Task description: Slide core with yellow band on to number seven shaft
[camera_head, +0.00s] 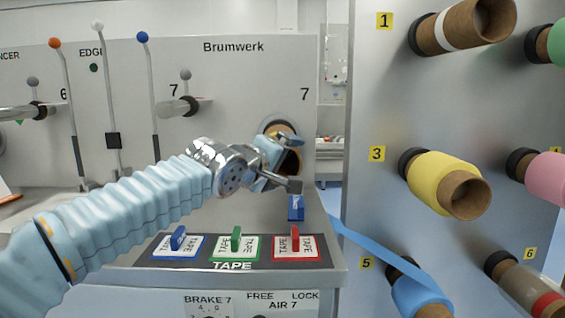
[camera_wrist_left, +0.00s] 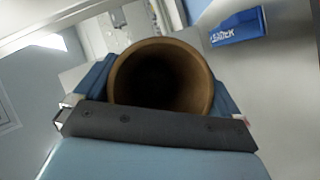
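My left gripper (camera_head: 283,160) reaches in front of the machine panel, below the right-hand number 7 label (camera_head: 304,95). A brown cardboard core (camera_head: 291,162) is at its fingers, mostly hidden by the gripper and wrist. In the left wrist view the core's (camera_wrist_left: 205,72) round open end sits between the two blue fingers of the left gripper (camera_wrist_left: 160,88), which are closed against its sides. A small yellowish patch shows at the core's upper edge in the head view. The shaft behind the core is hidden, so I cannot tell whether the core is around it. My right gripper is not in view.
A rack (camera_head: 370,220) at right holds several cores on pegs, including yellow, blue and pink ones. The tape shelf (camera_head: 140,272) with blue, green and red clamps lies below my arm. Another shaft (camera_head: 177,106) and upright levers (camera_head: 149,90) stand left of the gripper.

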